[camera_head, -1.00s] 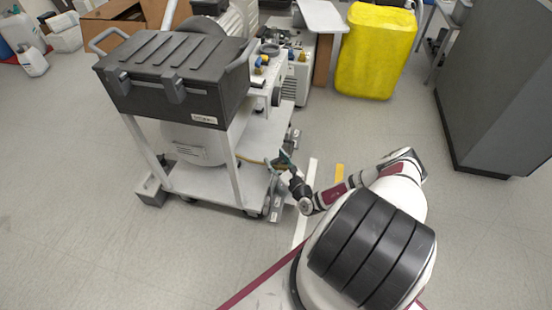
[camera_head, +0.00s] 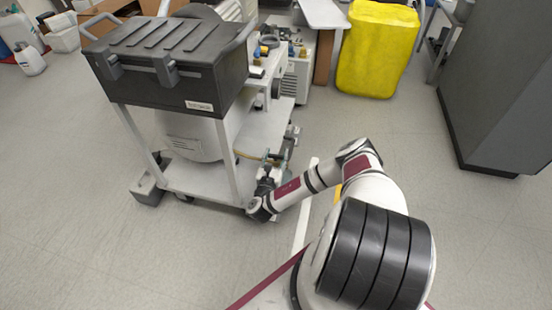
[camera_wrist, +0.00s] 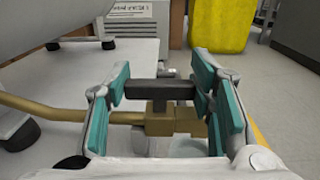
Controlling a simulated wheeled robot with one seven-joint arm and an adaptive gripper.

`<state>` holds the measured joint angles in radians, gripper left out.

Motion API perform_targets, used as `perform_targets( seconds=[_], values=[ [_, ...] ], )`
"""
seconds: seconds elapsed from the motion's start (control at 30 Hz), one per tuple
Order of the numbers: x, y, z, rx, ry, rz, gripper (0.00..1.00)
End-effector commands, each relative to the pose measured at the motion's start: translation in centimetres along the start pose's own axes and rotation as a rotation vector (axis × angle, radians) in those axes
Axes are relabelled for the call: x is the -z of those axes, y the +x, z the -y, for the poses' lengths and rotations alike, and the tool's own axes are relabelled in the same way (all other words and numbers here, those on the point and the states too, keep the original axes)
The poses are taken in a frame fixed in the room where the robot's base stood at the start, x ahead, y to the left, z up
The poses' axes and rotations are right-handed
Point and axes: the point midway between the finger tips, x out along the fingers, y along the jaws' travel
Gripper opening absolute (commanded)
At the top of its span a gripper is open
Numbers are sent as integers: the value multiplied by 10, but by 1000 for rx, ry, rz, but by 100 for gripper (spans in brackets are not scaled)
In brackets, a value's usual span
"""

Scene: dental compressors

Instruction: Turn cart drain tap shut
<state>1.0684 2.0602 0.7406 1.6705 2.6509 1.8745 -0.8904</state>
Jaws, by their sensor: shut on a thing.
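The drain tap shows in the wrist view: a dark bar handle (camera_wrist: 160,89) on a brass valve body (camera_wrist: 172,122). A brass pipe (camera_wrist: 60,112) runs left from the body. The handle lies crosswise, roughly in line with the pipe. My gripper (camera_wrist: 162,84) has a teal-padded finger at each end of the handle and is shut on it. In the head view my gripper (camera_head: 273,168) is low at the right side of the white cart (camera_head: 205,183), where the tap is too small to make out clearly.
A black case (camera_head: 165,75) sits on the cart top, above a pale tank (camera_head: 190,132) on the lower shelf. A yellow container (camera_head: 377,50) stands at the back, and a grey cabinet (camera_head: 500,85) at the right. The floor between is clear.

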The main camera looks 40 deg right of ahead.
Motion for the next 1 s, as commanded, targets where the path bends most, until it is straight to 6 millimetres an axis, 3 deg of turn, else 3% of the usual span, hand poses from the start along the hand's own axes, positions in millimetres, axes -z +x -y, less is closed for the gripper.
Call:
perform_targets(
  seconds=[0.6, 0.63, 0.7, 1.0],
  values=[
    [0, 1, 1, 46, 2, 0, 21],
    [0, 1, 1, 46, 2, 0, 51],
    [0, 1, 0, 45, 2, 0, 67],
    [0, 1, 0, 44, 2, 1, 70]
  ],
)
